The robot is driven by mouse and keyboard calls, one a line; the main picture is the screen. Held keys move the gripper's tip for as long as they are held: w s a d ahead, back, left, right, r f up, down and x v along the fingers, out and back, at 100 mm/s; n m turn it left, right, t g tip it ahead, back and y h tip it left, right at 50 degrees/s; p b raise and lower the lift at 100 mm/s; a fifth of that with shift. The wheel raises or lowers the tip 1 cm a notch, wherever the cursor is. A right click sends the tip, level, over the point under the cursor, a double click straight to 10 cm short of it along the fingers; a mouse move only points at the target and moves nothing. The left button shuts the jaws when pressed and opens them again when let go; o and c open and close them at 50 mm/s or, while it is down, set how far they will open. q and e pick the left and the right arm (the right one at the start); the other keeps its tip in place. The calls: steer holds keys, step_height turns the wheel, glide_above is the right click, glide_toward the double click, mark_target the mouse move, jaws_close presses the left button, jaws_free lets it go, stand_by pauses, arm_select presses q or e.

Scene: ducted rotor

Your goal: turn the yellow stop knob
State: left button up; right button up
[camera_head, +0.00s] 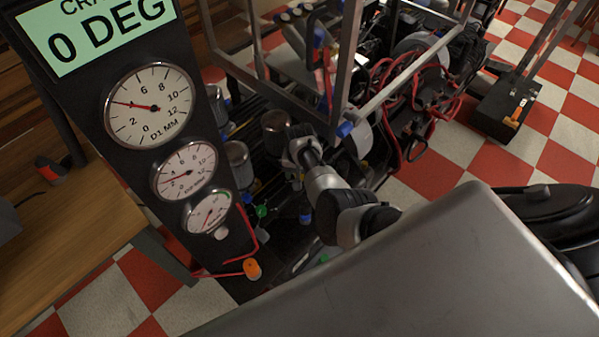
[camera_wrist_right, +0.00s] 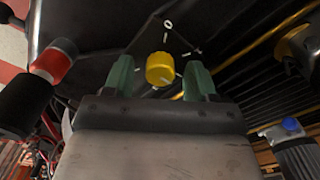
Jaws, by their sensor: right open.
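The yellow stop knob (camera_wrist_right: 160,69) shows in the right wrist view on a dark panel, with a white line on its lower right side. White marks, including a "0" shape, are on the panel above and to the right of it. My right gripper (camera_wrist_right: 158,80) is open, with one green fingertip on each side of the knob. Gaps show between the knob and both fingertips, so it is not gripped. In the head view, my right arm reaches into the rig; the knob cannot be made out there. My left gripper is not in view.
A black panel with several dials (camera_head: 150,106) and a "0 DEG" display (camera_head: 95,35) stands at left. A metal frame (camera_head: 335,70) and red cables crowd the arm. A red-and-black cylinder (camera_wrist_right: 52,62) is left of the gripper; a blue-capped part (camera_wrist_right: 291,125) is at lower right.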

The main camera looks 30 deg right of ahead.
steer(key=shift+r, duration=0.1)
steer(key=shift+r, duration=0.15)
step_height(320, 180, up, 6)
steer(key=p, duration=0.3)
step_height(320, 180, up, 3)
steer(key=shift+f+p, duration=0.1)
steer(key=shift+p, duration=0.5)
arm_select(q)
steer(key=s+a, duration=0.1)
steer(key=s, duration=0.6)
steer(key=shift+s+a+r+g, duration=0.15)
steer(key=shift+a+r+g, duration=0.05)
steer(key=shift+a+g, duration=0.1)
arm_select(e)
steer(key=shift+r, duration=0.75)
